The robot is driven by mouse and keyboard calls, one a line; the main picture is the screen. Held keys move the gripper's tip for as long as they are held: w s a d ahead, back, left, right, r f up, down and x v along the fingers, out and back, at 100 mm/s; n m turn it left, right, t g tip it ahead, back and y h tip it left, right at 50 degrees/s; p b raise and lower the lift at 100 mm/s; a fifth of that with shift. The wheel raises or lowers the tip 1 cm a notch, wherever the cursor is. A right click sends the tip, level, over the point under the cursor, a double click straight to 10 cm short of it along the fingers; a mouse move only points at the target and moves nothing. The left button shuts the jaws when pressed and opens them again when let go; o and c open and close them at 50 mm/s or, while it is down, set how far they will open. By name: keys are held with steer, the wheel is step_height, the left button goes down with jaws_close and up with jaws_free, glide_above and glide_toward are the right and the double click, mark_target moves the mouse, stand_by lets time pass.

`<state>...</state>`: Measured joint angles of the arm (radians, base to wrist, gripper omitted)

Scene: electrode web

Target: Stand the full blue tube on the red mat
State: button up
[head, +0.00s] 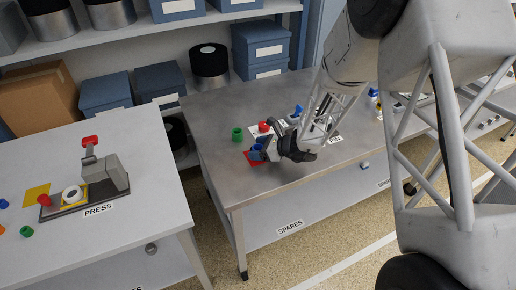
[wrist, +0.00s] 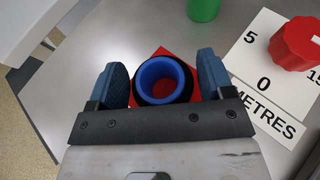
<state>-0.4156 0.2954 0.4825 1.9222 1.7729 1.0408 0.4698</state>
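The blue tube (wrist: 141,80) stands between the two fingers of my gripper (wrist: 163,78) in the wrist view, its round mouth facing the camera. What its inside holds is not clear. The red mat (wrist: 163,51) shows behind and around it, and the tube looks upright over the mat. Narrow gaps seem to show between the tube and the fingers, so my gripper looks open around it. In the head view the tube (head: 256,148) and the red mat (head: 249,159) are at the table's left part, partly hidden by my gripper (head: 266,151).
A green tube (wrist: 203,8) stands behind the mat. A red knobbed piece (wrist: 296,42) sits on a white number card (wrist: 262,40) to the right. A blue-topped item (head: 296,112) stands farther right. The press table (head: 130,150) lies left across a gap.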

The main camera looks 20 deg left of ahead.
steer(key=shift+r, duration=0.15)
steer(key=shift+d+r, duration=0.1)
steer(key=shift+d, duration=0.1)
steer(key=v, duration=1.1)
steer(key=shift+d, duration=0.3)
steer(key=shift+r, duration=0.1)
stand_by(0.6)
steer(key=s+d+r+n+g+h, duration=0.1)
steer(key=s+d+r+n+h, duration=0.4)
steer(key=s+d+r+n, duration=0.65)
steer(key=s+d+r+n+t+h, duration=0.1)
steer(key=s+d+r+n+h, duration=0.2)
steer(key=s+d+r, duration=0.3)
steer(key=s+d+r+n+t+h, duration=0.2)
steer(key=s+d+r+h, duration=0.3)
steer(key=s+d, duration=1)
step_height(320, 180, up, 2)
steer(key=shift+s+d+r+n+t+h, duration=0.15)
steer(key=shift+d+n+t+h, duration=0.2)
steer(key=shift+n, duration=0.3)
